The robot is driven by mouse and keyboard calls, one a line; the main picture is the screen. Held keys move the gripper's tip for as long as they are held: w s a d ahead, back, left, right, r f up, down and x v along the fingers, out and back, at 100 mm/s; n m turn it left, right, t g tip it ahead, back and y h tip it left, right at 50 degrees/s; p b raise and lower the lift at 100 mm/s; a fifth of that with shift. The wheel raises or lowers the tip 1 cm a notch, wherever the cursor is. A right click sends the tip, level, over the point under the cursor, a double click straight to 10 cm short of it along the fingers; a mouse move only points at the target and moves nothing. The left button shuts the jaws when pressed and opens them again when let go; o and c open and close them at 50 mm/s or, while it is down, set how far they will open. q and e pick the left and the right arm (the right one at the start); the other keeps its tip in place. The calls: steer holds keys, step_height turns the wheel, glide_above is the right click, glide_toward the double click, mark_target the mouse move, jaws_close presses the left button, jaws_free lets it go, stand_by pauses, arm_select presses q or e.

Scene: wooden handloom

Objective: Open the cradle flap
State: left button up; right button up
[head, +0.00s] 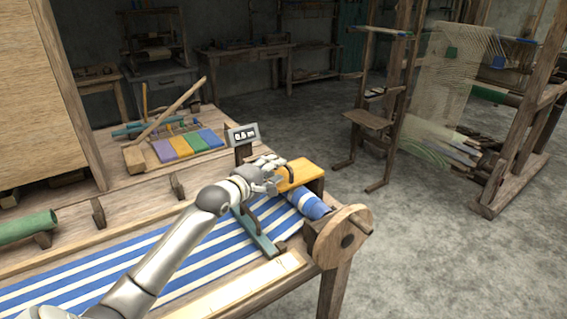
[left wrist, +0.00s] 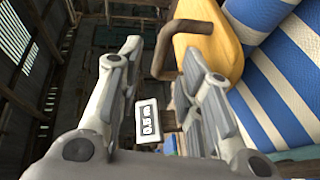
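The cradle flap looks to be the yellow panel (head: 300,174) at the right end of the loom bench, lying over the cradle beside the striped cloth roll. It also shows in the left wrist view (left wrist: 212,40), with a brown bent handle (left wrist: 165,45) on it. The flap looks shut. My left gripper (head: 272,172) is just left of the flap, close to the handle. In the left wrist view its fingers (left wrist: 160,58) are spread apart, with the handle near and beyond the right fingertip. Nothing is held. My right gripper is not in view.
Blue-and-white striped cloth (head: 190,250) covers the bench front and winds onto a roll (head: 308,203) by a wooden wheel (head: 342,237). A small display (head: 243,135) stands behind my gripper. A teal bar (head: 258,233) lies across the cloth.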

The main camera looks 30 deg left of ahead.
arm_select(q)
steer(key=w, duration=0.3)
steer(key=shift+a+f, duration=0.15)
steer(key=shift+f, duration=0.2)
steer(key=shift+w+f, duration=0.2)
steer(key=shift+w, duration=1.2)
steer(key=shift+c, duration=0.3)
steer(key=c, duration=0.5)
jaws_close()
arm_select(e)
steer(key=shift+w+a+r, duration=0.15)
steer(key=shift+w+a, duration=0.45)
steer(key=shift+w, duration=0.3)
arm_select(q)
steer(key=shift+f, duration=0.1)
